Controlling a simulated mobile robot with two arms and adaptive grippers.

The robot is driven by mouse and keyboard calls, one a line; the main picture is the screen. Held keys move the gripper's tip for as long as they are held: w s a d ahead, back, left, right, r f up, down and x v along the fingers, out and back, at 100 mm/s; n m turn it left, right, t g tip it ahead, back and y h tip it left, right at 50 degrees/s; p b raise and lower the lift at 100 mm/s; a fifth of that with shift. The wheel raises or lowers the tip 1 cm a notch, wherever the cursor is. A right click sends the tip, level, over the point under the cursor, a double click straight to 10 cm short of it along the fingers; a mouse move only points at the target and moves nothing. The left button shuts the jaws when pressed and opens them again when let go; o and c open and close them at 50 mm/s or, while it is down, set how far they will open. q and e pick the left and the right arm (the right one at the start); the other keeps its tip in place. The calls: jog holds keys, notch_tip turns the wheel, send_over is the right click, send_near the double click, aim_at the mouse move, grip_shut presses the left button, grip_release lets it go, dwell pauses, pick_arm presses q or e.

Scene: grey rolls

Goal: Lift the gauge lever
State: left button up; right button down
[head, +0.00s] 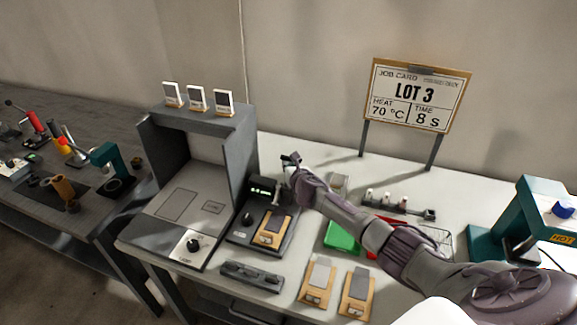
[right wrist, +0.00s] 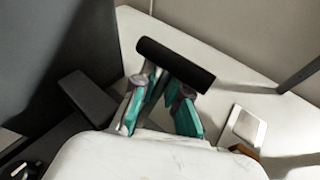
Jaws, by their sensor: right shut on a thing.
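The gauge (head: 263,190) stands mid-bench in the head view, with a small green-digit display and a dark base. A wooden-backed sample card (head: 272,229) lies on that base. The black lever handle (right wrist: 176,62) shows in the right wrist view as a short dark cylinder. My right gripper (right wrist: 167,82), with teal fingers, is shut on the lever handle, which sticks out past the fingers. In the head view my right gripper (head: 289,165) is beside and behind the gauge's display, and the arm hides part of the lever. My left gripper is out of view.
A grey open-fronted booth (head: 180,185) stands close left of the gauge. Two sample cards (head: 317,283) and a dark bar-shaped holder (head: 251,276) lie in front. A green tray (head: 342,236) is under my arm. A teal press (head: 535,220) marked HOT and a job-card sign (head: 415,96) stand right.

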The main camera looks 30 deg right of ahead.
jog(key=shift+s+d+f, duration=0.2)
jog(key=shift+d+f, duration=0.05)
jog(key=shift+d, duration=0.2)
dwell(0.4)
jog(key=c, duration=1.3)
grip_release()
jog(key=shift+c, duration=0.2)
jog(key=shift+o, duration=0.5)
jog(key=shift+d+f, duration=0.15)
jog(key=shift+d, duration=0.05)
jog(key=shift+a+r, duration=0.2)
jog(key=shift+a, duration=0.15)
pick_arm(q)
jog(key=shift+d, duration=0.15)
pick_arm(e)
jog(key=v, duration=1.1)
jog(key=shift+s+r, duration=0.15)
jog(key=shift+s, duration=0.25)
